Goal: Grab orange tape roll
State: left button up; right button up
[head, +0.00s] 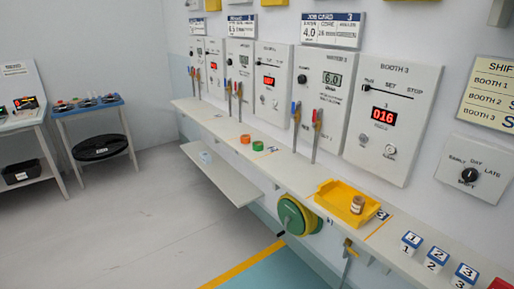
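A small orange roll (245,138), which looks like the orange tape roll, rests on the long white wall shelf (215,122) near its middle. A green roll (258,145) sits just to its right, close beside it. Both are small and far off, so details are hard to tell. Neither of my grippers shows in the head view.
A yellow tray (345,190) with a brown jar (357,204) stands on the shelf nearer to me. Numbered blocks (436,258) stand further right. A lower white shelf (222,178) juts out below. The floor (150,220) at left is clear.

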aim_at(245, 139)
jog(key=i+j+z, duration=0.1)
jog(key=z, duration=0.25)
jog(key=i+j+z, duration=0.1)
jog(key=z, duration=0.3)
jog(key=i+j+z, duration=0.1)
jog(key=z, duration=0.25)
jog(key=i+j+z, duration=0.2)
jog(key=j, duration=0.3)
jog(key=j+z, duration=0.25)
jog(key=j, duration=0.2)
jog(key=i+j, duration=0.1)
jog(key=j, duration=0.55)
jog(key=i+j+z, duration=0.1)
jog(key=j, duration=1.15)
jog(key=i+j, duration=0.2)
jog(key=j, duration=0.15)
jog(key=i, duration=0.15)
